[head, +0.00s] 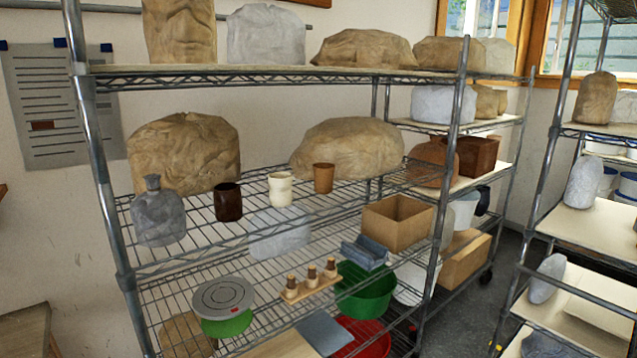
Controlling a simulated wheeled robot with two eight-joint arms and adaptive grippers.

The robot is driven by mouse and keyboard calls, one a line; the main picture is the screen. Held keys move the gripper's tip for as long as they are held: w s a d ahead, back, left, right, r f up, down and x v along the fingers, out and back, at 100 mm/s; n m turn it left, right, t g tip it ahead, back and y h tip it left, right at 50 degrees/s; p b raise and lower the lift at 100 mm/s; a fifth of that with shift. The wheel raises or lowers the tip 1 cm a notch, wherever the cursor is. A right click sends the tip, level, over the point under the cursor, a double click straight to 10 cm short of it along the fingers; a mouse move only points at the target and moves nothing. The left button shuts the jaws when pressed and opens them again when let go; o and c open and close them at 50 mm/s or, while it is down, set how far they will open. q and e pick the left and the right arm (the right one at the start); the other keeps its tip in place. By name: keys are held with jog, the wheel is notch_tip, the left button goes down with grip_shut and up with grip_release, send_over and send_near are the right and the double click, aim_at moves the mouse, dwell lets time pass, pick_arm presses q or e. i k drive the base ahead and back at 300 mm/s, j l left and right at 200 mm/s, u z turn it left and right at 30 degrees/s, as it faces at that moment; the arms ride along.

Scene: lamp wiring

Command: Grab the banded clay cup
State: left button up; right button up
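Three small cups stand upright in a row on the middle wire shelf. The left one is a dark brown cup (228,202). The middle one is a cream cup (280,189) with a stepped, ring-like outline. The right one is a plain-looking orange-brown clay cup (323,178). At this size I cannot clearly tell which cup is banded. The cups stand apart from each other, and their fronts are unobstructed. Neither of my grippers is in view.
A grey bottle (158,214) stands left of the cups. Large wrapped clay lumps (184,153) (347,148) sit behind them. A rack post (100,165) rises at the left.

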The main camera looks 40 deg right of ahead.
aim_at(280, 183)
jog(key=i+l+z, duration=0.2)
jog(key=l, duration=0.2)
jog(key=l+z, duration=0.2)
jog(key=l, duration=0.25)
jog(key=i+l+z, duration=0.2)
jog(key=l, duration=0.15)
